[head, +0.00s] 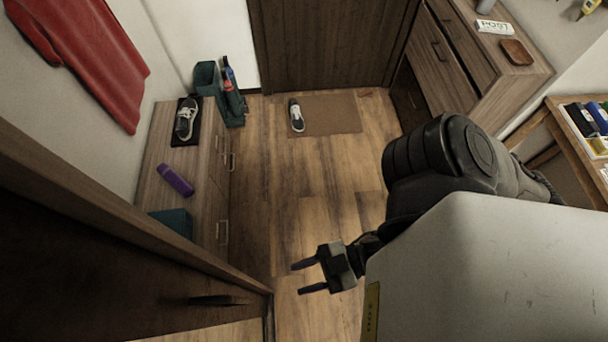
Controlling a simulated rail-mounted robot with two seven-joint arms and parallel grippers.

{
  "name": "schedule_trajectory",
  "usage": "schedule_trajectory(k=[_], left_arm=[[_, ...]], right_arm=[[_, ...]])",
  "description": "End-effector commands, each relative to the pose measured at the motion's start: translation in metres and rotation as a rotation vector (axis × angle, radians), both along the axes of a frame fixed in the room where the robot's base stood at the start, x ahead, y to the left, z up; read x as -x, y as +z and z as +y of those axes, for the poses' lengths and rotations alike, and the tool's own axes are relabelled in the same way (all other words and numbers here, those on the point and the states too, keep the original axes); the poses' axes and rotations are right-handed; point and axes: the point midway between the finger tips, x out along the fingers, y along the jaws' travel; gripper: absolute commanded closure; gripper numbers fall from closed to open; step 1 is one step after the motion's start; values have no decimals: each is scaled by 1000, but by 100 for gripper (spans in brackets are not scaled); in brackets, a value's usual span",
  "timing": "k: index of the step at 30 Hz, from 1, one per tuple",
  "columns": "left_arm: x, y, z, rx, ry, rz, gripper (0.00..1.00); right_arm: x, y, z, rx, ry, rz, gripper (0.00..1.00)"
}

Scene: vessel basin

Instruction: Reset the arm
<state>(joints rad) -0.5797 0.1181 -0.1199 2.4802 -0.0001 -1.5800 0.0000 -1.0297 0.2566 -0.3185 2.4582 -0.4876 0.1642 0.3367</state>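My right gripper (308,276) shows in the lower middle of the head view, over the wooden floor. Its two dark fingers point left and stand apart, with nothing between them, so it is open and empty. My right arm (440,165) is bent and comes in from the right, partly hidden behind a pale grey body panel at the lower right. My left gripper and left arm are not in view.
A dark door (120,260) with a handle fills the lower left. A shoe cabinet (210,165) bears a shoe (187,119) and a purple bottle (175,180). A drawer unit (455,60) stands right. Mid-floor is clear.

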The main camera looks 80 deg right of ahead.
Motion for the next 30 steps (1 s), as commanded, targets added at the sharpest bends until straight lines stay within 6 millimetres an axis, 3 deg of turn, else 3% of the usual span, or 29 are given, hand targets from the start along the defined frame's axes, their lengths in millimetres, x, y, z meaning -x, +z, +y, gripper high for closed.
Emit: schedule_trajectory(k=[15,17,23,30], left_arm=[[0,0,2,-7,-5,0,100],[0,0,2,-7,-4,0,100],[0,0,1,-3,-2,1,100],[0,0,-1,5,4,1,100]], right_arm=[[-1,-7,-2,53,-13,20,62],[-2,-17,-6,98,-33,69,62],[8,-74,-29,286,-123,400,62],[58,-137,-63,490,-164,905,62]])
